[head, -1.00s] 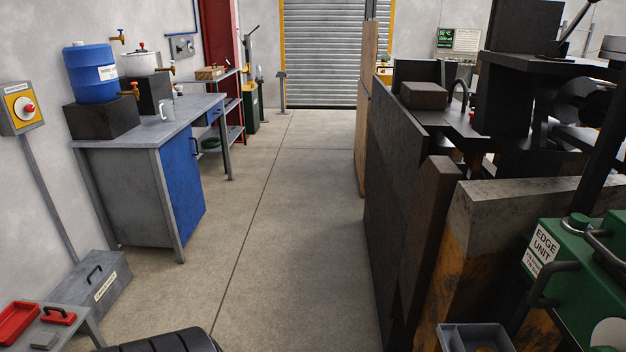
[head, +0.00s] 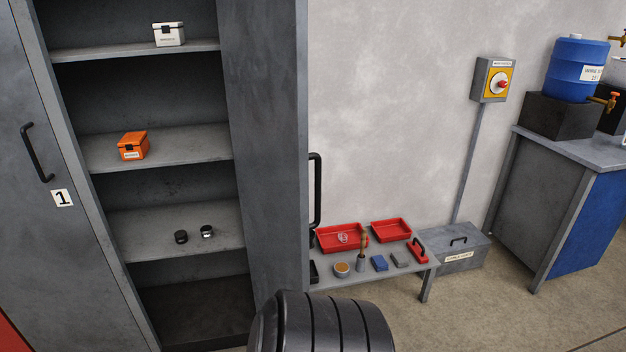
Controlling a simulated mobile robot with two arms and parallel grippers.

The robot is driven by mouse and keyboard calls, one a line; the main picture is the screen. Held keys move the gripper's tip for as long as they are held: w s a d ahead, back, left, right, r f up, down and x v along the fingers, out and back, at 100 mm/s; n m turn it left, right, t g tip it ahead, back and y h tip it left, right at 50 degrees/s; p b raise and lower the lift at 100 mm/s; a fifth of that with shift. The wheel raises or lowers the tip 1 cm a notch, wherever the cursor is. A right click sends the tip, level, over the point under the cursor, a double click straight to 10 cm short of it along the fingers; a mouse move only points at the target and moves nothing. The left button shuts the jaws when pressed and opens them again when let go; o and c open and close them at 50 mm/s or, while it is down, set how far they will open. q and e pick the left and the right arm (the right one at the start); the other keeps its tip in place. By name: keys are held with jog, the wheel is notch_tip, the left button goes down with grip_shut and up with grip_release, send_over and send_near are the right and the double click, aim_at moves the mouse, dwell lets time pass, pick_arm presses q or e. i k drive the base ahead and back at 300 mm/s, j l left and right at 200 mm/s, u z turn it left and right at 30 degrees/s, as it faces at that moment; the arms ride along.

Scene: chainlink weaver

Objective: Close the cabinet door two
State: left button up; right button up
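The grey metal cabinet stands at the left of the head view. Door one (head: 30,160), labelled 1 and fitted with a black handle, covers its left side and looks shut. Door two (head: 265,130) stands open at the right side of the cabinet, its inner face towards me. The black handle (head: 316,190) of door two shows past the door's free edge. Its number label is hidden. Neither of my grippers is in view.
Cabinet shelves hold a white box (head: 169,34), an orange box (head: 133,145) and two small dark items. Right of door two, a low bench (head: 408,268) carries red trays and small tools. A grey toolbox (head: 455,247) and a workbench (head: 530,200) stand beyond. Floor is clear at lower right.

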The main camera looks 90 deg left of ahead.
aim_at(263, 43)
jog(key=u, duration=0.45)
jog(key=i+u, duration=0.1)
jog(key=u, duration=0.85)
jog(key=i+u, duration=0.1)
jog(key=u, duration=0.4)
jog(key=l+u, duration=0.1)
jog(key=u, duration=0.35)
jog(key=i+l+u, duration=0.1)
jog(key=u, duration=0.3)
jog(key=l+u, duration=0.3)
jog(key=u, duration=0.15)
jog(key=l+u, duration=0.25)
jog(key=u, duration=0.15)
jog(key=l+u, duration=0.25)
jog(key=u, duration=0.15)
